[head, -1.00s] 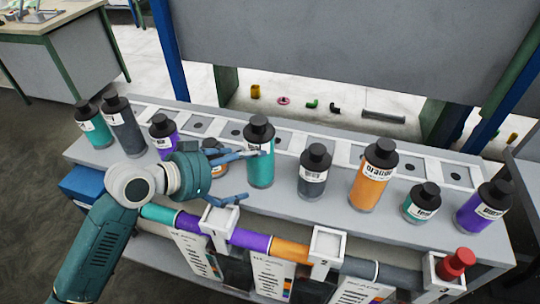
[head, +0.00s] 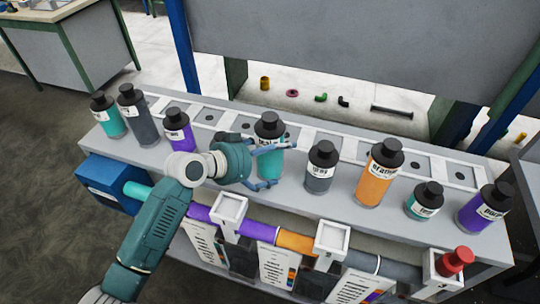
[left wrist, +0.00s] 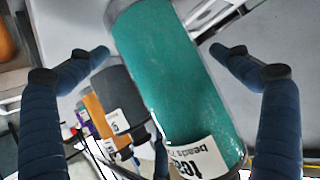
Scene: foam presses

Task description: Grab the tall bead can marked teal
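The tall teal bead can (head: 269,161), with a black cap and a white label, stands upright on the grey shelf in the middle of the head view. My left gripper (head: 285,165) is open, with its fingers reaching toward the can's body. In the left wrist view, the teal can (left wrist: 170,80) fills the space between the two spread fingers (left wrist: 158,52), one on each side. I see no clear contact. My right gripper is out of view.
A dark grey can (head: 321,170) and a tall orange can (head: 374,178) stand to the right, then a short teal can (head: 422,202) and a purple can (head: 485,208). Several cans stand to the left, including a far-left teal can (head: 108,118).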

